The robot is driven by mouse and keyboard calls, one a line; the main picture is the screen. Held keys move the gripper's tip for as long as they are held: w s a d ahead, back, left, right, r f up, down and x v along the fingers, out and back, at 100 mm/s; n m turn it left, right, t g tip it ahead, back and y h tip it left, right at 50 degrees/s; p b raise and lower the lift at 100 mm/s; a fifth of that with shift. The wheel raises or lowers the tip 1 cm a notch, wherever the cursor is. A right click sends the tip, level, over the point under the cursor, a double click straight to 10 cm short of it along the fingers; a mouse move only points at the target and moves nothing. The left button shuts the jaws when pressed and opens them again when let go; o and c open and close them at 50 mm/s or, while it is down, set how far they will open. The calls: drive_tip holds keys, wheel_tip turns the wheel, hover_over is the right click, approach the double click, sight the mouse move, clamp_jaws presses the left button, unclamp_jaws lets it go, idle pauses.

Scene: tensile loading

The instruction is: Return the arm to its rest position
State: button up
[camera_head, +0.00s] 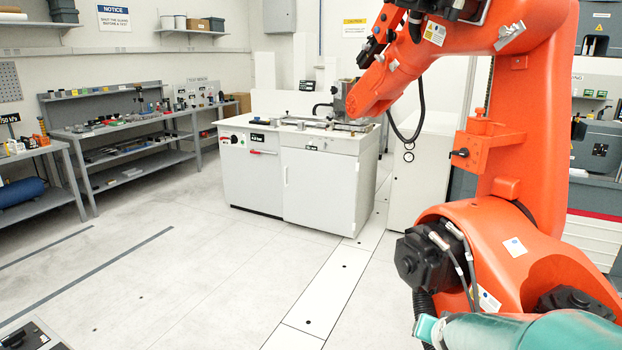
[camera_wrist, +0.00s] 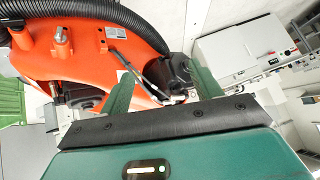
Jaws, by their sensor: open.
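My gripper (camera_wrist: 161,82) shows in the wrist view, with a dark green body, a black plate and two green fingers. The fingers stand wide apart and nothing is held between them. Beyond them is an orange surface with black hoses and a dark motor-like part; I cannot tell the exact gap. In the head view a teal rounded part (camera_head: 535,331), probably mine, lies at the lower right in front of the base of a large orange jointed arm (camera_head: 540,150). My fingertips cannot be made out there.
A white cabinet bench (camera_head: 325,182) with equipment on top stands at mid-distance. Grey shelved workbenches (camera_head: 140,124) with small items line the left wall. The pale floor (camera_head: 200,270) between is open. Grey machines (camera_head: 600,145) stand behind the orange arm. The wrist view also shows a pale box (camera_wrist: 245,45).

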drive_tip(key=s+a+r+n+g, duration=0.1)
drive_tip(key=s+a+r+n, duration=0.1)
drive_tip(key=s, duration=0.4)
drive_tip(key=s+a+r+n+g+y, duration=0.1)
drive_tip(key=s+a+r+n, duration=0.1)
drive_tip(key=s+a+r, duration=0.3)
drive_tip(key=s+a+r+n+y, duration=0.1)
drive_tip(key=s+a+r, duration=0.3)
drive_tip(key=s, duration=0.5)
drive_tip(key=shift+a+n+g, duration=0.3)
drive_tip(key=shift+n+g, duration=0.1)
drive_tip(key=c, duration=0.6)
drive_tip(key=shift+d, duration=0.1)
